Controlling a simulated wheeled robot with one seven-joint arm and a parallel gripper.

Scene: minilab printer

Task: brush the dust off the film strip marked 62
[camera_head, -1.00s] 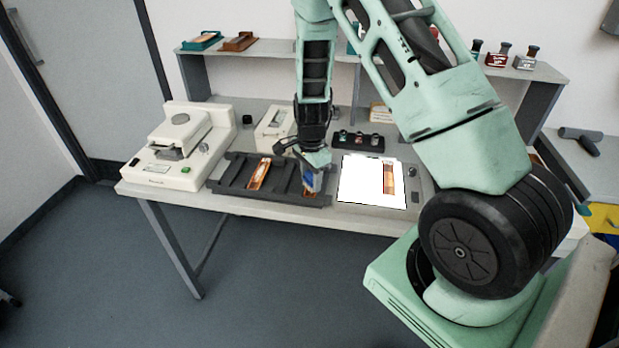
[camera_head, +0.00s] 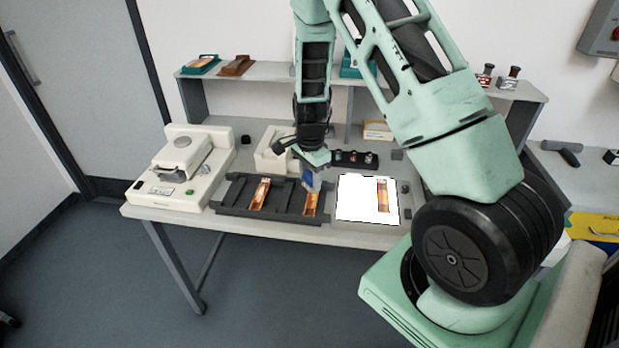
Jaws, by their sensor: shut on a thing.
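My gripper (camera_head: 314,168) is over the right part of a dark tray (camera_head: 283,206), shut on a small blue thing (camera_head: 310,181) that looks like a brush. Its lower end is just above or touching an orange-brown film strip (camera_head: 311,204) in the tray's right slot; I cannot tell which. Another film strip (camera_head: 259,194) lies in the tray's left part. A third strip (camera_head: 383,196) lies on the bright light panel (camera_head: 356,200). The numbers on the strips and any dust are too small to make out.
A cream machine (camera_head: 172,185) stands left of the tray. A pale box (camera_head: 272,150) and a dark rack with several small knobs (camera_head: 354,159) stand behind it. A shelf (camera_head: 262,72) runs along the back. A hairdryer-like tool (camera_head: 562,151) lies on the right-hand table.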

